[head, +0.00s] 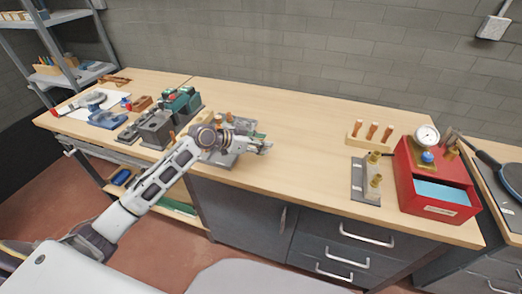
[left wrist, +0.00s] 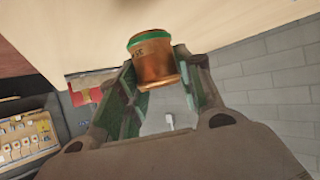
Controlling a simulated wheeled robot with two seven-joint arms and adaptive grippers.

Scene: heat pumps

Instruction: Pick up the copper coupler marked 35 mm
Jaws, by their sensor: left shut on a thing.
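My left gripper (head: 262,145) reaches over the middle of the workbench, in front of a grey holder. In the left wrist view, the left gripper (left wrist: 165,85) is shut on a copper coupler (left wrist: 155,65). The coupler is a short copper cylinder with a green band near its upper end. A small dark marking beside the band looks like 35, but it is hard to read. In the head view the gripped coupler is too small or hidden to make out. My right gripper is in neither view.
The grey holder (head: 220,158) is partly behind my arm. Dark and green units (head: 157,130) stand to its left. The bench between is clear.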

